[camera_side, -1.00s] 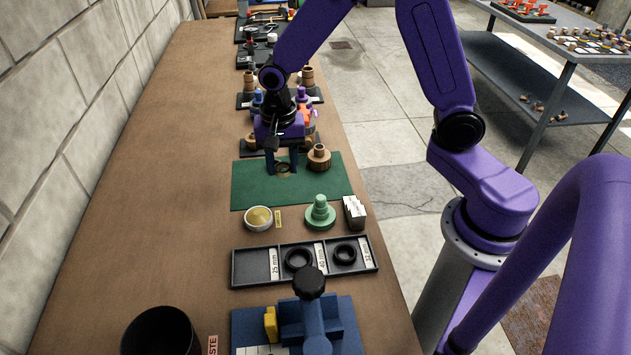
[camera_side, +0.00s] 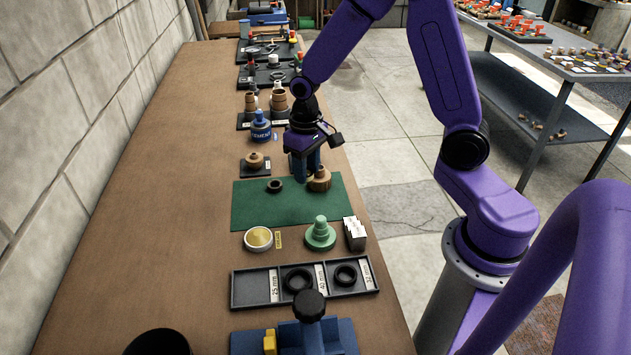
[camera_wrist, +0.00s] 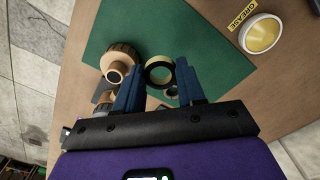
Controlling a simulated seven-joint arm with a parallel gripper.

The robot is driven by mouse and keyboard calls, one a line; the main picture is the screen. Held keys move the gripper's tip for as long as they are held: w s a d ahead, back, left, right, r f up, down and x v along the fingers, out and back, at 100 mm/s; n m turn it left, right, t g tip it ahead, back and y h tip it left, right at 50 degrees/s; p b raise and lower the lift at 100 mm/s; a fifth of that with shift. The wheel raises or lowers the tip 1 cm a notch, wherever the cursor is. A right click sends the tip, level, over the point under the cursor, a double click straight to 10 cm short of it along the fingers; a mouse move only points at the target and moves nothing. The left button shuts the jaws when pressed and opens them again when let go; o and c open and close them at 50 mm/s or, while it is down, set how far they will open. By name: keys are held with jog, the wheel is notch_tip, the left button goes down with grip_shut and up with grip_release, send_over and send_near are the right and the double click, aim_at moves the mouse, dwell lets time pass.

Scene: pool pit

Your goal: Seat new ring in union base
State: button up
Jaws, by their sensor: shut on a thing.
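In the side view, my gripper (camera_side: 305,172) is low over the far part of the green mat, close behind the tan ribbed fitting (camera_side: 319,178).
A black tray (camera_side: 240,302) holds two black rings; its 25 mm compartment is empty. The grease pot (camera_side: 258,239), a green stepped piece (camera_side: 320,236) and a white card block (camera_side: 355,235) stand nearer the camera. A cement bottle (camera_side: 260,131) stands behind. The mat's front (camera_side: 290,215) is clear.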

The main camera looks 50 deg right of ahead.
send_near(255, 155)
jog(key=s+f, duration=0.1)
jog(key=shift+w+r, duration=0.1)
jog(key=shift+w, duration=0.45)
jog(key=shift+w+d+f, duration=0.1)
jog(key=shift+f, duration=2.3)
jog(key=shift+f, duration=1.05)
jog(key=o, duration=1.4)
jog(key=shift+r, duration=4)
